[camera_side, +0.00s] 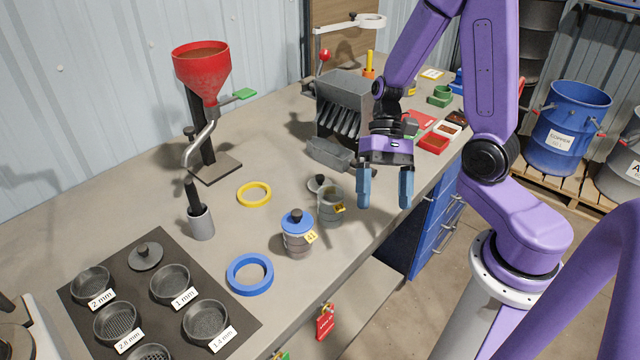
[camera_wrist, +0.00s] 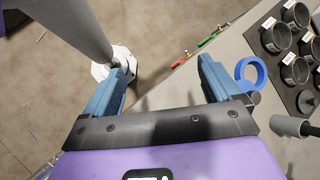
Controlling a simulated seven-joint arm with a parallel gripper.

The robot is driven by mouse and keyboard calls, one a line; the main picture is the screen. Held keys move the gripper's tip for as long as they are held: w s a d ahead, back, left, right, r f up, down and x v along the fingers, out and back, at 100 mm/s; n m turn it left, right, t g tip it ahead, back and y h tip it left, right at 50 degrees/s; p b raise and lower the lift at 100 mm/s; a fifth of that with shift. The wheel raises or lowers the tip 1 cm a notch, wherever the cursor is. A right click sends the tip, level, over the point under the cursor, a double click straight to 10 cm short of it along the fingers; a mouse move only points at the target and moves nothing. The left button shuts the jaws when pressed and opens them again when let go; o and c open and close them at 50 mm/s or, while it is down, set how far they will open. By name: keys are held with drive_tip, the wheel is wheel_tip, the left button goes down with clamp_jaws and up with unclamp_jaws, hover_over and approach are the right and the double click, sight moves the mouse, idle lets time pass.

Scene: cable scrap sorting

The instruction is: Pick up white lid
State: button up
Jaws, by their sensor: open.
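The likeliest white lid is a pale grey-white lid (camera_side: 315,185) with a dark knob, on the bench in the side view. I cannot make this lid out in the wrist view. My gripper (camera_side: 385,192) is open and empty, right of the jar near the bench's front edge, with its fingers pointing down.
A blue-lidded jar (camera_side: 297,238) stands left of the clear jar. A grey slotted box (camera_side: 343,100) stands behind. Sieve cups sit on a dark mat (camera_side: 185,325).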

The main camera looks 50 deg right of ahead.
drive_tip(key=w+d+f+m+t, duration=0.1)
drive_tip(key=d+m+t, duration=0.3)
drive_tip(key=m, duration=0.4)
drive_tip(key=w+d+f+m+t, duration=0.2)
drive_tip(key=w+d+m+t, duration=0.2)
drive_tip(key=m+t, duration=0.3)
drive_tip(key=w+d+f+m+t, duration=0.2)
drive_tip(key=d+m+t, duration=0.3)
drive_tip(key=m, duration=0.5)
drive_tip(key=shift+w+d+f+t, duration=0.2)
drive_tip(key=shift+w+t, duration=0.1)
drive_tip(key=shift+w, duration=0.35)
drive_tip(key=shift+s+d+f+m+h, duration=0.2)
drive_tip(key=shift+d+m+h, duration=0.1)
drive_tip(key=shift+d+m, duration=0.15)
approach(320, 176)
drive_tip(key=shift+t, duration=0.3)
drive_tip(key=w+f, duration=0.1)
drive_tip(key=w+a+f, duration=0.1)
drive_tip(key=w+f, duration=0.1)
drive_tip(key=shift+w+a, duration=0.25)
drive_tip(key=shift+w, duration=0.15)
drive_tip(key=shift+a+x, duration=0.25)
drive_tip(key=shift+x, duration=2.45)
drive_tip(key=shift+s, duration=0.15)
drive_tip(key=c, duration=1.1)
